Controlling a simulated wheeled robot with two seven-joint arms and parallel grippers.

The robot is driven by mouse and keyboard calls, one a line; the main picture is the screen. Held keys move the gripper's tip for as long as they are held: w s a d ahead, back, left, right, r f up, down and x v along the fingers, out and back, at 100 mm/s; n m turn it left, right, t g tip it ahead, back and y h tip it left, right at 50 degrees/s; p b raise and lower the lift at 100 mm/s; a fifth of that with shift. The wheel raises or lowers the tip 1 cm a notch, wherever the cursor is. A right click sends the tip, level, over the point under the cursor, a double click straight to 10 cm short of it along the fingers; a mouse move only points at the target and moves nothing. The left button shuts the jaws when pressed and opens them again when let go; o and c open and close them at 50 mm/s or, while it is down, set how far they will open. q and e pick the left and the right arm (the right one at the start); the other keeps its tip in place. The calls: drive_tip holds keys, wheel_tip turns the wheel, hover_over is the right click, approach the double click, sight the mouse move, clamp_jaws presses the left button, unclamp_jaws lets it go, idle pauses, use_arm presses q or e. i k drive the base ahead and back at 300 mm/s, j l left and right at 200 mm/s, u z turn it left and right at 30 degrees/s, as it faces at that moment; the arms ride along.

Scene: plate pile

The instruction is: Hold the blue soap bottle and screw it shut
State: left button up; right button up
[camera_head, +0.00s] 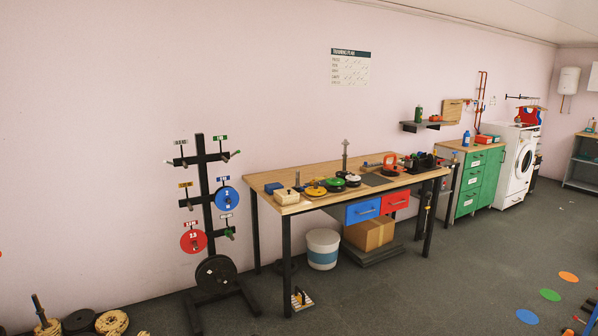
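A small blue bottle (466,138) stands upright on the wooden top of the green cabinet, to the left of the white washing machine. It is far away and small, so I cannot tell whether its cap is on or screwed down. No loose cap can be made out. Neither of my grippers shows in this view.
The green cabinet (470,196) stands between the workbench (325,167) and the washing machine (515,160). A weight rack (205,200) is left of the bench. Weight plates lie on the floor at lower left. Open floor (440,280) lies in front of the cabinet.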

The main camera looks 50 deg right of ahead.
sight(466, 140)
drive_tip(key=l+z, duration=0.35)
drive_tip(key=i+l+z, duration=0.1)
drive_tip(key=l+z, duration=0.25)
drive_tip(key=i+l+z, duration=0.15)
drive_tip(key=l+z, duration=0.2)
drive_tip(key=i+l+z, duration=0.15)
drive_tip(key=l+z, duration=0.15)
drive_tip(key=i+l+z, duration=0.2)
drive_tip(key=l+z, duration=0.15)
drive_tip(key=i+l+z, duration=0.65)
drive_tip(key=i+z, duration=0.3)
drive_tip(key=i, duration=0.2)
drive_tip(key=i+l+z, duration=0.1)
drive_tip(key=i+z, duration=0.2)
drive_tip(key=i, duration=2.5)
drive_tip(key=i+u, duration=0.1)
drive_tip(key=i, duration=1.15)
drive_tip(key=i+l+u, duration=0.2)
drive_tip(key=i, duration=0.2)
drive_tip(key=i+l+u, duration=0.2)
drive_tip(key=i, duration=0.2)
drive_tip(key=i+l+u, duration=0.2)
drive_tip(key=i, duration=0.2)
drive_tip(key=j, duration=0.1)
